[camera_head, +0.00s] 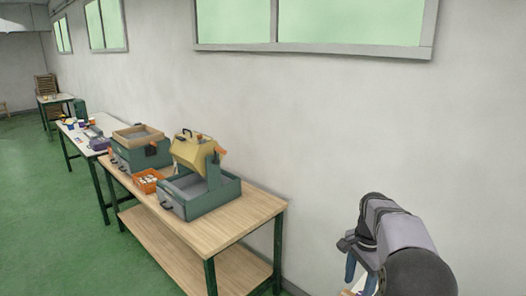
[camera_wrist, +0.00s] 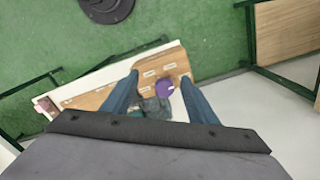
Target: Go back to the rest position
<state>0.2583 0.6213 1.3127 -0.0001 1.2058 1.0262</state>
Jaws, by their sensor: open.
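My gripper (camera_head: 360,278) is at the lower right of the head view, pointing down, with its two blue fingers apart. In the wrist view my gripper (camera_wrist: 160,79) shows its two fingers spread, with a gap between them and nothing clearly held. Below the gap lies a wooden surface (camera_wrist: 98,97) with small pale labels. A purple round thing (camera_wrist: 165,87) and a grey-green thing (camera_wrist: 152,106) show between the fingers. I cannot tell their exact height from the fingers.
A wooden workbench (camera_head: 240,215) stands left of my gripper. It carries a teal machine with a raised yellow hood (camera_head: 198,154), an orange bin (camera_head: 148,181) and a second teal box (camera_head: 138,158). White tables stand further back. Green floor (camera_head: 40,220) is open at the left.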

